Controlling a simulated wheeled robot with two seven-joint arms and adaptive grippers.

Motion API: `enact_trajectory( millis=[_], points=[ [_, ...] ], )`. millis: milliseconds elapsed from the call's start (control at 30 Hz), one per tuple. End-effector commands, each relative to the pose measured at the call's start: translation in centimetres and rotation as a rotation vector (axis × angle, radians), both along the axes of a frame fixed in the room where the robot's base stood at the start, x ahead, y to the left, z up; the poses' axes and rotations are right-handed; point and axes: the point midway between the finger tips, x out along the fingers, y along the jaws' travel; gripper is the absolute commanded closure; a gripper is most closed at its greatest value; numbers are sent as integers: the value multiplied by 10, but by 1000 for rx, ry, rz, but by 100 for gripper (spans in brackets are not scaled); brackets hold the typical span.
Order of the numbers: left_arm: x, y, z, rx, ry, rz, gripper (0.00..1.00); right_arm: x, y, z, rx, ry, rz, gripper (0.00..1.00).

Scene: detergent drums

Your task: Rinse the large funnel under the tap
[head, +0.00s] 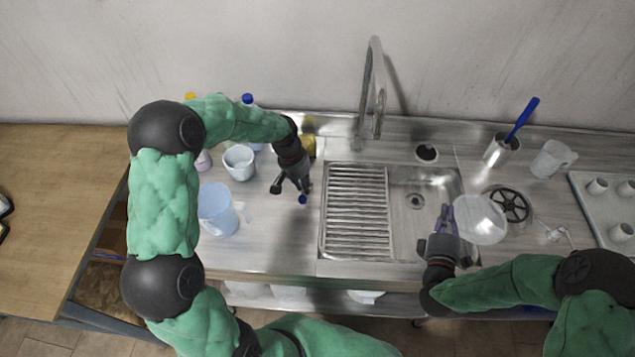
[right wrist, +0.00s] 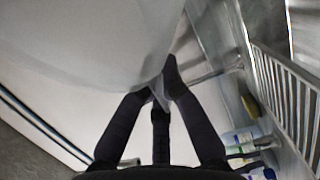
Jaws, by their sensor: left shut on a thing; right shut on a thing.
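The large funnel (head: 480,219) looks like a pale translucent round piece, held above the right edge of the sink in the head view. My right gripper (head: 445,213) is shut on it at its left side. In the right wrist view the funnel (right wrist: 85,40) fills the upper left, and a small pale part of it sits between the fingertips (right wrist: 162,85). The tall grey tap (head: 371,95) stands behind the sink (head: 440,185), left of the funnel; I see no water running.
A ribbed drainboard (head: 357,210) fills the left of the sink. A bluish jug (head: 215,210) and a white tub (head: 239,162) stand left. A metal cup (head: 497,152) with a blue-handled tool, a clear beaker (head: 553,158), a black spoked ring (head: 509,203) and a tray (head: 590,215) lie right.

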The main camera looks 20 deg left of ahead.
Motion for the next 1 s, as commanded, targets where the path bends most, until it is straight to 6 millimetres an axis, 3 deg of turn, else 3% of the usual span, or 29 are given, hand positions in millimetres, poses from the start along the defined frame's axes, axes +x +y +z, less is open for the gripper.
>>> enact_trajectory(
  millis=[400, 433, 500, 833, 1000],
  points=[
    [0, -2, 0, -1, 0, 32, 100, 0, 0, 0, 0, 0, 0, 100],
    [0, -2, 0, -1, 0, 32, 72, 0, 0, 0, 0, 0, 0, 100],
    [0, -2, 0, -1, 1, 31, 57, 0, 0, 0, 0, 0, 0, 100],
    [0, -1, 1, 0, 0, 30, 57, 0, 0, 0, 0, 0, 0, 100],
    [1, 2, 15, 0, -3, 30, 57, 0, 0, 0, 0, 0, 0, 100]
  ],
)
